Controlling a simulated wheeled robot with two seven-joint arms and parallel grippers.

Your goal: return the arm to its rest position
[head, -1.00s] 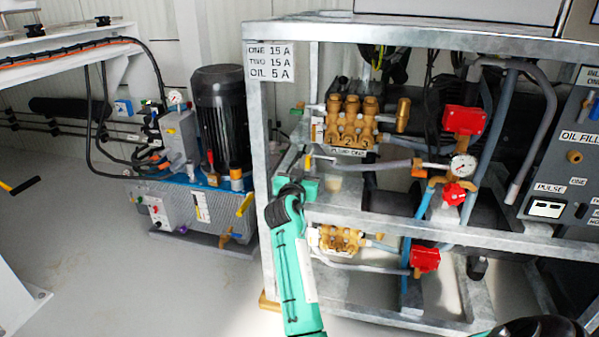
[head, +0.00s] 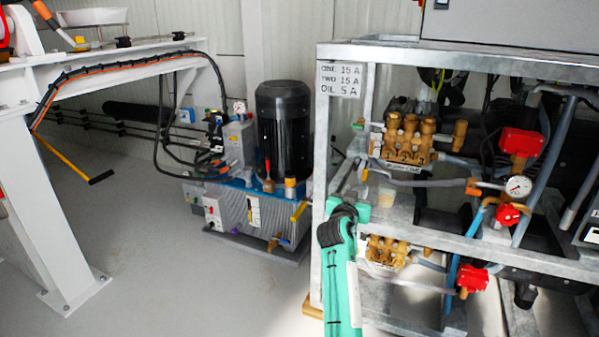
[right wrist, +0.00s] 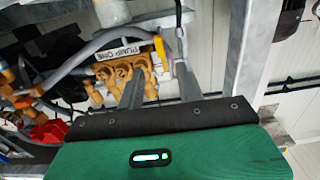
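My right arm comes up from the bottom of the head view, green with a black wrist. My right gripper (head: 352,178) is at the left front of the metal pump frame (head: 336,130), just left of the brass pump labelled PUMP ONE (head: 405,140). In the right wrist view my right gripper (right wrist: 160,85) has its two grey fingers apart with nothing held between them. The brass pump (right wrist: 128,72) shows behind the fingers there. I cannot tell whether the fingers touch the frame. My left gripper is in neither view.
A second brass pump (head: 388,252) sits low in the frame. Red valve boxes (head: 520,142) and a pressure gauge (head: 517,187) are to the right. A hydraulic unit with a black motor (head: 284,130) stands at the left. A white bench (head: 50,190) is farther left. Floor between is clear.

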